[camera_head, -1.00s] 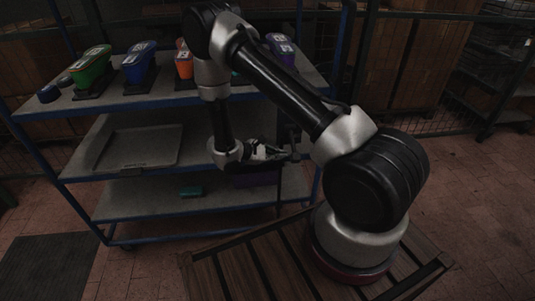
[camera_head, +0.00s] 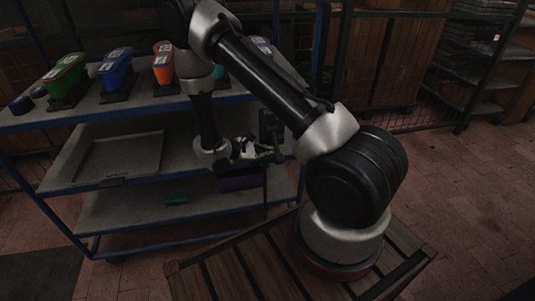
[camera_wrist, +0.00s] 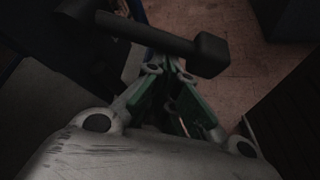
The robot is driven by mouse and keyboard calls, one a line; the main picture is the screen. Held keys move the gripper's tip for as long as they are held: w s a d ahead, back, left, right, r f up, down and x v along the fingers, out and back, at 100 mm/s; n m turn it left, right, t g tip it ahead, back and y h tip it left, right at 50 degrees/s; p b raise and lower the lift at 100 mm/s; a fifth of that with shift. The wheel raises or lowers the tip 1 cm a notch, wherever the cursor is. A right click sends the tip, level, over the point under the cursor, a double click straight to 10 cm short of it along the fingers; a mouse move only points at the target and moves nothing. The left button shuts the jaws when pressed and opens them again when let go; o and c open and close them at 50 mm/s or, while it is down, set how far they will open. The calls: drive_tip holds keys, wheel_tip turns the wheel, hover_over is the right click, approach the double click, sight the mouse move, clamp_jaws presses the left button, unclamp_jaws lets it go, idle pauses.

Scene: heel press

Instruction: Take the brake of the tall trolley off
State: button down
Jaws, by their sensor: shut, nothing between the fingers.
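The tall trolley (camera_head: 190,230) has a blue frame and grey shelves and stands at the left of the head view. My gripper (camera_head: 274,153) is at the trolley's right end, at about middle-shelf height. It also shows in the wrist view (camera_wrist: 166,66), with green-sided fingers, shut and empty. A dark bar with a blocky end (camera_wrist: 208,54) crosses the wrist view just beyond the fingertips. It looks like a lever, perhaps the brake; I cannot tell whether the fingers touch it. A dark upright part (camera_head: 266,126) shows by my gripper in the head view.
Green (camera_head: 66,75), blue (camera_head: 116,69) and orange (camera_head: 163,62) shoe-like items stand on the top shelf. Mesh fencing and shelving stand behind. The floor at right is clear.

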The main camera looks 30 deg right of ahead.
drive_tip(key=shift+s+r, duration=0.2)
drive_tip(key=shift+r, duration=0.05)
wheel_tip(320, 180, up, 8)
drive_tip(key=s+n+g+y, duration=0.1)
drive_tip(key=s+n+g, duration=0.1)
drive_tip(key=n+g, duration=0.3)
drive_tip(key=shift+a+f+y, duration=0.2)
drive_tip(key=shift+a+y, duration=0.1)
idle(0.5)
drive_tip(key=shift+w, duration=0.1)
idle(0.5)
drive_tip(key=w+a+r, duration=0.1)
drive_tip(key=w+a, duration=0.2)
drive_tip(key=a, duration=0.6)
idle(0.4)
